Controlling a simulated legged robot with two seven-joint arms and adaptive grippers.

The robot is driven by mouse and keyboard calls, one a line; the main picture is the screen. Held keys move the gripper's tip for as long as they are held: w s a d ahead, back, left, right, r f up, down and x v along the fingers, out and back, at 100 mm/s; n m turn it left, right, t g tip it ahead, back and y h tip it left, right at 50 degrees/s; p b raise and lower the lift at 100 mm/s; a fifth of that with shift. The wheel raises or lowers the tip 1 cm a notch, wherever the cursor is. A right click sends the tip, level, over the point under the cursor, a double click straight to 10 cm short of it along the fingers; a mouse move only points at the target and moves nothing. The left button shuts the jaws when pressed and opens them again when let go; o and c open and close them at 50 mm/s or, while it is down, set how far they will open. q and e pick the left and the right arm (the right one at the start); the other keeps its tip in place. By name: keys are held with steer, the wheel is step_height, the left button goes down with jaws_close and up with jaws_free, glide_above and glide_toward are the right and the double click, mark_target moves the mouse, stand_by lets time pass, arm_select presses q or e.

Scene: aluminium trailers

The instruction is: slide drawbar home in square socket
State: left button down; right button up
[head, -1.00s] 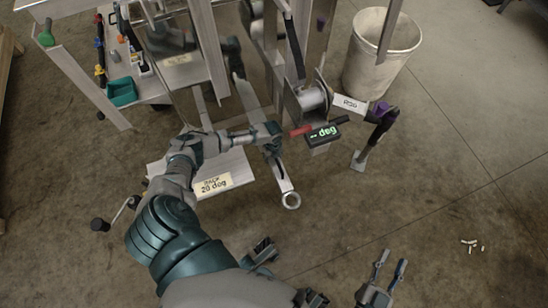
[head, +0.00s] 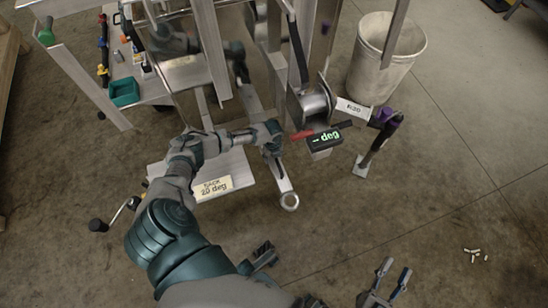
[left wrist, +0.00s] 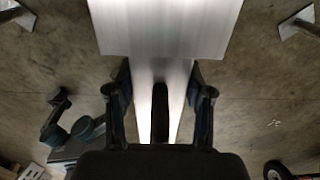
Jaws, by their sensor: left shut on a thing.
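The drawbar (head: 283,181) is a long pale metal bar with a round ring at its near end. It slants up and away toward the trailer frame (head: 211,50). My left gripper (head: 271,140) is shut on the drawbar a little behind the ring. In the left wrist view, the gripper's fingers (left wrist: 160,98) stand on both sides of the bright drawbar (left wrist: 145,75), below a wide metal plate (left wrist: 165,25). I cannot clearly make out the square socket or how far the bar sits in it. My right gripper (head: 385,283) is open and empty at the bottom edge.
A winch (head: 314,101) and a lit angle display (head: 324,139) are just right of the drawbar. A purple-handled jack leg (head: 374,145) and a white bucket (head: 386,55) stand further right. A plate labelled 20 deg (head: 212,187) lies left. The floor at right is mostly clear.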

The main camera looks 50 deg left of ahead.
arm_select(q)
steer(key=shift+w+a+r+b, duration=0.1)
steer(key=shift+w+a+b, duration=0.25)
steer(key=shift+a, duration=0.35)
arm_select(e)
steer(key=shift+s+r+t, duration=0.3)
steer(key=shift+r+t, duration=0.5)
arm_select(q)
steer(key=shift+c, duration=1.8)
jaws_free()
steer(key=shift+s, duration=0.15)
step_height(320, 180, up, 12)
arm_select(e)
steer(key=shift+w, duration=0.1)
